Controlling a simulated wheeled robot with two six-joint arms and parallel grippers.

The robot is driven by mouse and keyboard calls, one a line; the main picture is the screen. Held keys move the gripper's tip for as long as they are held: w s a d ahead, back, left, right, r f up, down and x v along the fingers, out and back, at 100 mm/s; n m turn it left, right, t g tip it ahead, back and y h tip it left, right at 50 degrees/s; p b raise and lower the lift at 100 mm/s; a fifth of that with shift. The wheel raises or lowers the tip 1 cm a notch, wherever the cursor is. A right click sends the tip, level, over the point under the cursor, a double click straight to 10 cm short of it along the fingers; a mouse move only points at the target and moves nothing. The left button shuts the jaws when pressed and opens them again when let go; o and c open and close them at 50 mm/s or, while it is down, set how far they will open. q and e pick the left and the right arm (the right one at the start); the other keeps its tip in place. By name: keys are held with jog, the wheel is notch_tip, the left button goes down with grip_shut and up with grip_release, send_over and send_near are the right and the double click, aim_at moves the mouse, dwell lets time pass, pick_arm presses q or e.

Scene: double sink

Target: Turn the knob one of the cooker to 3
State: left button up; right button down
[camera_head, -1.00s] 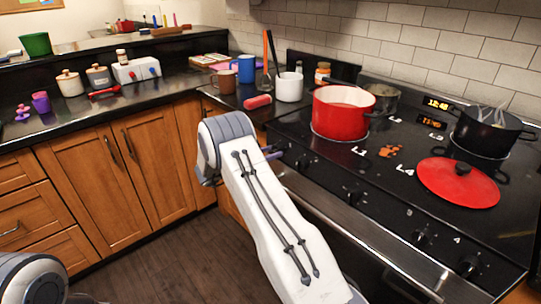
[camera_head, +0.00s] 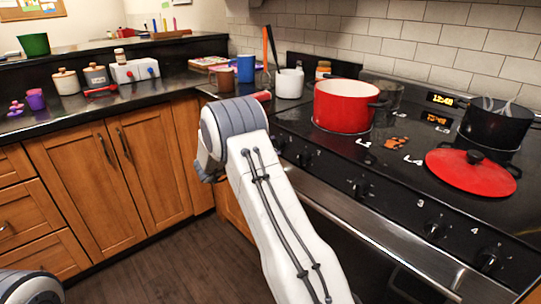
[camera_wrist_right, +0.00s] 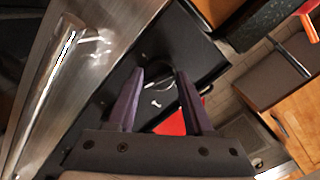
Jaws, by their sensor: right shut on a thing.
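The cooker (camera_head: 400,165) is a black stove with a row of black knobs along its front panel. My right arm reaches to the left end of that row in the head view, and its wrist hides the fingers there. In the right wrist view my right gripper (camera_wrist_right: 160,78) has its two dark fingers around the first knob (camera_wrist_right: 158,84), shut on it. A white mark shows on the panel beside it. The knob's pointer and setting are too unclear to read. Only part of my left arm shows at the lower left, without its gripper.
A red pot (camera_head: 343,108), a black pot (camera_head: 494,124) and a red lid (camera_head: 470,178) stand on the cooktop. A steel oven handle (camera_wrist_right: 48,85) runs close below the panel. Mugs and a utensil holder (camera_head: 289,84) are on the counter to the left.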

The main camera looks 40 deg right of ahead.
jog(key=shift+s+f+m+t+h+b, duration=0.1)
jog(key=shift+m+t+h+b, duration=0.25)
jog(key=shift+m+b, duration=4)
jog(key=shift+f+m+t+h+b, duration=0.1)
jog(key=shift+m+t+h+b, duration=0.2)
jog(key=shift+m+b, duration=4.05)
jog(key=n+b, duration=0.4)
jog(key=shift+r, duration=0.1)
jog(key=shift+c, duration=1.5)
grip_release()
jog(key=s+a+p, duration=0.2)
jog(key=a, duration=0.8)
jog(key=shift+a, duration=0.2)
jog(key=shift+t, duration=0.25)
